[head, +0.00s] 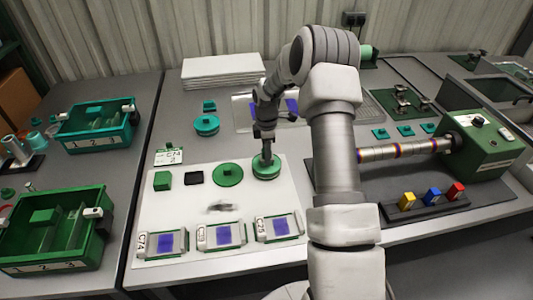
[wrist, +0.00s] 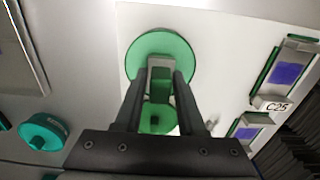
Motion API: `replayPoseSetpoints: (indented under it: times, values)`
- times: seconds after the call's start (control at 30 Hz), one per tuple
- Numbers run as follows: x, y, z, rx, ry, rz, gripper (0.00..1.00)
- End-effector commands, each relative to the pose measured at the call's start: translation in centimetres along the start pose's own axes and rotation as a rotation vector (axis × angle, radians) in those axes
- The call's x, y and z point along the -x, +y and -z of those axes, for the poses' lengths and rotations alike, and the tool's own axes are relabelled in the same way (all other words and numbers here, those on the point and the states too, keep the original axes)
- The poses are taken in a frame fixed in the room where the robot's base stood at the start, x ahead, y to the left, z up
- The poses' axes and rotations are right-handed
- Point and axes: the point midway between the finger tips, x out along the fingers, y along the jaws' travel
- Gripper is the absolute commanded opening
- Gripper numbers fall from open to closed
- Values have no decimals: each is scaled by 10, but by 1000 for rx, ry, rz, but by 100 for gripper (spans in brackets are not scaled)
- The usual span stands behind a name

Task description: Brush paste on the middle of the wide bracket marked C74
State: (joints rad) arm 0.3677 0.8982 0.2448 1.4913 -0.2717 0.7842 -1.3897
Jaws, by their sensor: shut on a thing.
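The bracket marked C74 (head: 166,244) lies at the left of a row of three on the white sheet, with a blue-violet patch on its middle. My gripper (head: 267,152) points down at a round green pot-like thing (head: 267,172), to the right of and behind that bracket. In the wrist view my gripper (wrist: 159,90) is shut on an upright grey piece (wrist: 160,66) over the round green thing (wrist: 142,48). I cannot tell whether this piece is a brush handle or part of a lid. Its lower end is hidden.
A flat green disc (head: 228,175) lies just left, with a black block (head: 194,178) and green block (head: 162,180) beyond. A card reading C74 (head: 169,156) stands behind them. The bracket marked C25 (head: 279,228) is front right. Green bins (head: 58,262) stand on the left table.

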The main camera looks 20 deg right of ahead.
Motion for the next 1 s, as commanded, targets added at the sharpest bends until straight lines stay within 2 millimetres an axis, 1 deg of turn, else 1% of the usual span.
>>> replayPoseSetpoints:
  times: [0.17, 0.27, 1.0]
  values:
    - [-2, -1, 0, 0, 0, 3, 0]
    - [1, -1, 0, 0, 0, 3, 0]
    - [60, 0, 0, 0, 0, 0, 0]
